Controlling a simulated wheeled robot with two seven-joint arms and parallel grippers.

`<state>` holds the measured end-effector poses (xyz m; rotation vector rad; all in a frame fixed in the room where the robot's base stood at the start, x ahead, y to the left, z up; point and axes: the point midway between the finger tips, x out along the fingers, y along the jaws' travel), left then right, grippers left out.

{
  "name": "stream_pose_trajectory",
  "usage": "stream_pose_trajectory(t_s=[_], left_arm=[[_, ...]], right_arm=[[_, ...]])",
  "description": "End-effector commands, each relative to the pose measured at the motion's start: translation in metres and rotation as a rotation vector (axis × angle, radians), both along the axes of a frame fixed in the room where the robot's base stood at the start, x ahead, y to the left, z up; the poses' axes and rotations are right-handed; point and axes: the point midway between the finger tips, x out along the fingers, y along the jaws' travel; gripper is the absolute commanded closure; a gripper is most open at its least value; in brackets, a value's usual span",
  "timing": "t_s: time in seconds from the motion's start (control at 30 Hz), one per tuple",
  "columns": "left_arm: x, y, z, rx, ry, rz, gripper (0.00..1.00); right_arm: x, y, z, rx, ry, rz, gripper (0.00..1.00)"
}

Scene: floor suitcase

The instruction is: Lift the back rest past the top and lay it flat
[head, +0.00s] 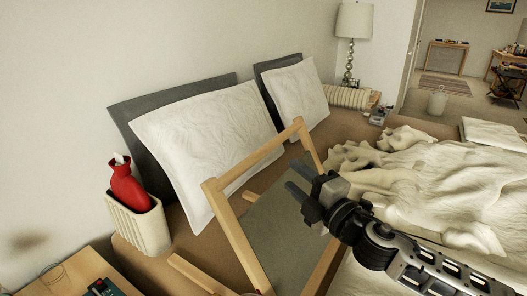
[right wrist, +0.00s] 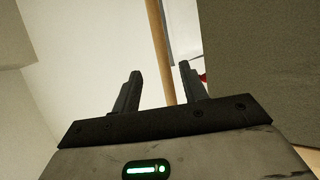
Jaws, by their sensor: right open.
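The back rest (head: 240,238) is a pale wooden frame with a grey fabric panel (head: 283,225). It stands tilted up on the bed, its top bar (head: 255,156) in front of the pillows. Light wooden base bars (head: 200,274) show low at its left. My right gripper (head: 294,178) is open and empty, in front of the frame's upper right part. In the right wrist view, its fingers (right wrist: 158,84) are apart with a wooden bar (right wrist: 160,42) showing beyond the gap; contact cannot be told. A grey panel (right wrist: 262,60) fills the right side there. My left gripper is out of view.
White pillows (head: 210,135) and dark cushions lean on the wall. A ribbed cream bin (head: 140,226) holds a red bottle (head: 127,187) at the left. A rumpled white cover (head: 440,180) lies on the bed at right. A wooden side table (head: 60,280) is at lower left.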

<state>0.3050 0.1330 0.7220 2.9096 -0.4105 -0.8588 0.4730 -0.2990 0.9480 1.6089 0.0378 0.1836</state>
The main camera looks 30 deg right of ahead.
Motion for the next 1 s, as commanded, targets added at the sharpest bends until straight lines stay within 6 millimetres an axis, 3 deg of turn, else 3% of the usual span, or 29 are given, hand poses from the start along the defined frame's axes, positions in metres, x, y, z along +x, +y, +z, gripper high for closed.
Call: stream_pose_trajectory(t_s=[0.6,0.8,1.0], left_arm=[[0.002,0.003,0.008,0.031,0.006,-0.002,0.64],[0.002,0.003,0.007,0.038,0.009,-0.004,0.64],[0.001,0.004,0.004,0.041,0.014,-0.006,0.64]], right_arm=[[0.103,0.014,0.011,0.003,0.001,-0.003,0.57],[0.118,0.016,0.011,0.003,0.002,-0.001,0.57],[0.121,0.017,0.01,0.003,0.003,-0.002,0.57]])
